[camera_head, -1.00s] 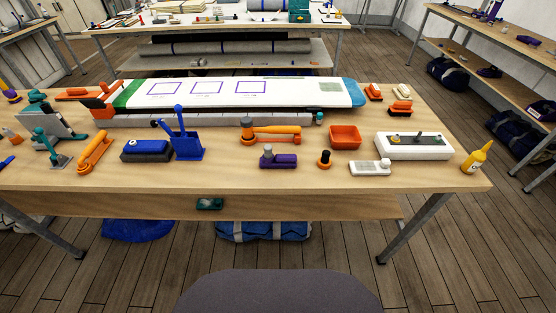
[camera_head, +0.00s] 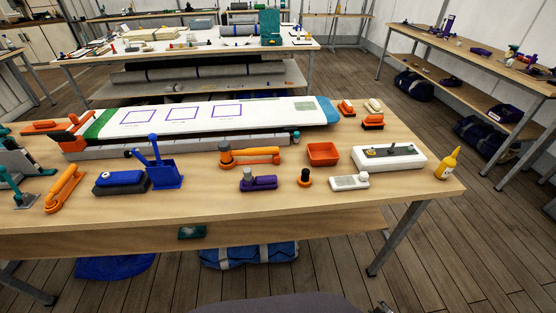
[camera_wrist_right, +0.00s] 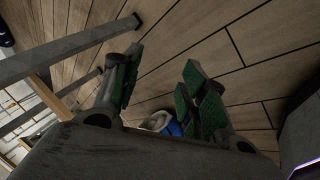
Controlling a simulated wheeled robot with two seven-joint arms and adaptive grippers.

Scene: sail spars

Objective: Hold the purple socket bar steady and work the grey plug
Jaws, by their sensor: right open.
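The purple socket bar (camera_head: 263,184) lies on the wooden workbench, near the middle of its front part, in the head view. The grey plug (camera_head: 248,174) stands upright at its left end; whether it sits in a socket is too small to tell. No gripper is near either thing in the head view. My right gripper (camera_wrist_right: 163,78) shows in the right wrist view, open, with green pads apart and nothing between them. It is over the wooden floor, by grey metal legs. My left gripper is in neither view.
Around the bar on the workbench (camera_head: 225,209) are an orange-handled tool (camera_head: 255,156), an orange-and-black knob (camera_head: 304,178), a white block (camera_head: 349,182) and a blue dustpan (camera_head: 166,174). An orange tray (camera_head: 322,153) stands behind. The bench front before the bar is clear.

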